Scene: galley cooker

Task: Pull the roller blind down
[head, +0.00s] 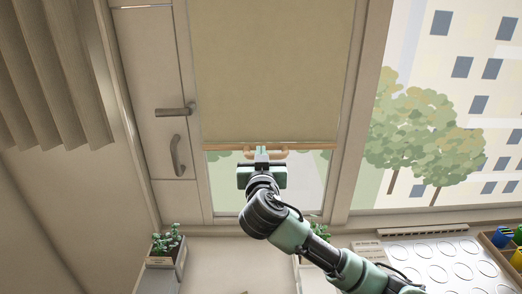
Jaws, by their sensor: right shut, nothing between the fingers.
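The roller blind (270,70) is a beige sheet hanging over most of a narrow window. A light wooden bar (222,147) runs along its lower edge, with a wooden handle (280,154) at its middle. Bare glass shows below the bar. My right gripper (261,152) is at the handle, with its fingers shut and overlapping it in the picture. The fingers hold nothing between them, and I cannot tell whether they touch the handle. My left gripper is not in view.
Potted plants (167,243) sit below, one at the left and one partly behind my arm. A white panel with round discs (450,262) and a tray of colored items (502,240) lie at lower right.

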